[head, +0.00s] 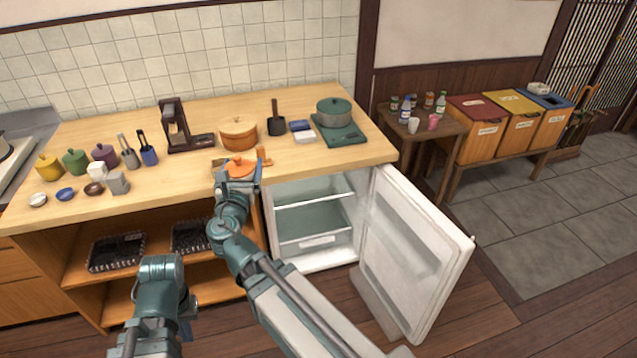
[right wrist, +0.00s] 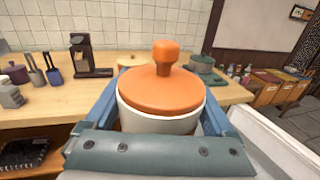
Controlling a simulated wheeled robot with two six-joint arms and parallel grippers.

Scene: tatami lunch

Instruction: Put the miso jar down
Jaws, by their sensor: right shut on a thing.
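The miso jar, white with an orange knobbed lid (right wrist: 163,92), is upright between the blue fingers of my right gripper (right wrist: 160,118), which is shut on it. In the head view the jar's orange lid (head: 239,167) shows at the front part of the wooden counter (head: 190,182), with my right gripper (head: 238,178) around it. I cannot tell whether the jar's base touches the counter; its lower part is hidden.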

